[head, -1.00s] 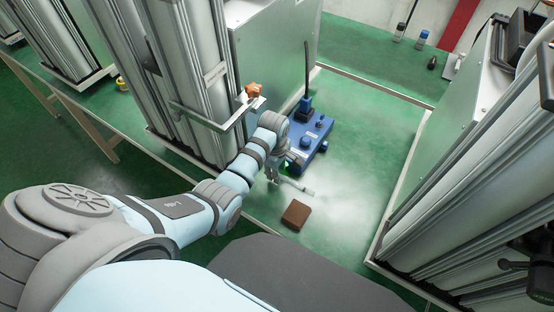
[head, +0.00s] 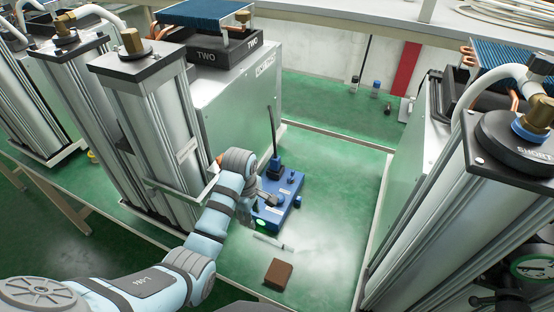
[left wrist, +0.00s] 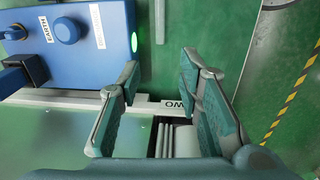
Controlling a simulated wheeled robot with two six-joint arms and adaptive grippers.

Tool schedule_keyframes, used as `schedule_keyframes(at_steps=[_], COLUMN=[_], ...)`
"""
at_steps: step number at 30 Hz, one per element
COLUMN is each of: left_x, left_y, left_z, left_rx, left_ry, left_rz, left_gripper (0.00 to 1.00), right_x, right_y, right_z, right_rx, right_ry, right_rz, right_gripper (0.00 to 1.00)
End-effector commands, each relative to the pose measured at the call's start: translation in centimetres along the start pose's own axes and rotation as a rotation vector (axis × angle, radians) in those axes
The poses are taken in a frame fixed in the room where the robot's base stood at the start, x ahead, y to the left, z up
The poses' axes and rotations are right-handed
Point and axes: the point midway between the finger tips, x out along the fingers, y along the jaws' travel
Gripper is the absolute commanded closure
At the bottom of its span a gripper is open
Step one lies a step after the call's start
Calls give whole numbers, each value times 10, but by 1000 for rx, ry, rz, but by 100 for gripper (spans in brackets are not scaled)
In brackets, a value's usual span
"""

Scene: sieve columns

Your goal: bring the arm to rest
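My left arm reaches over the green bench beside the silver sieve column (head: 150,130). My left gripper (head: 247,210) is small and partly hidden by its own wrist in the head view, just left of the blue box (head: 270,215). In the left wrist view its two fingers (left wrist: 163,98) are apart with nothing held between them. The blue box (left wrist: 85,45), with its knob and lit green lamp (left wrist: 134,42), lies beyond the fingers at upper left. I cannot make out a right gripper.
A thin white piece (head: 270,243) and a brown block (head: 278,273) lie on the bench in front of the blue box. A dark rod (head: 272,130) stands at the box. Another column (head: 440,220) stands at right. Small bottles (head: 376,88) are at the back.

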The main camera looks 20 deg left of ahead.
Motion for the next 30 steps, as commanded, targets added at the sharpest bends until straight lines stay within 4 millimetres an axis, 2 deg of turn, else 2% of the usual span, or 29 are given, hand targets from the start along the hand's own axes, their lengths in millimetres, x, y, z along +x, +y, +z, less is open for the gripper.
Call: schedule_keyframes(at_steps=[5, 8, 11, 12, 14, 18, 21, 28, 29, 30], left_x=[3, 14, 29, 34, 36, 31, 20, -15, -9, 6], left_y=[-4, -24, -63, -82, -108, -160, -191, -248, -247, -244], left_z=[0, -1, -1, -1, 0, 3, 6, 14, 13, 12], left_rx=[19, 134, 369, 481, 644, 973, 1176, 1578, 1592, 1586], left_ry=[2, 15, 47, 62, 86, 140, 174, 252, 252, 245], left_rz=[1, 14, 39, 48, 64, 85, 93, 100, 95, 90], left_gripper=[68, 68, 68, 68, 68, 68, 68, 68, 68, 68], right_x=[0, 0, 0, 0, 0, 0, 0, 0, 0, 0], right_y=[0, 0, 0, 0, 0, 0, 0, 0, 0, 0], right_z=[0, 0, 0, 0, 0, 0, 0, 0, 0, -1], right_rx=[0, 0, 0, 0, 0, 0, 0, 0, 0, 0], right_ry=[0, 0, 0, 0, 1, 0, 0, -1, 0, 1], right_rz=[0, 0, 0, 0, 0, 0, 0, 0, 0, 1], right_gripper=[100, 100, 100, 100, 100, 100, 100, 100, 100, 100])
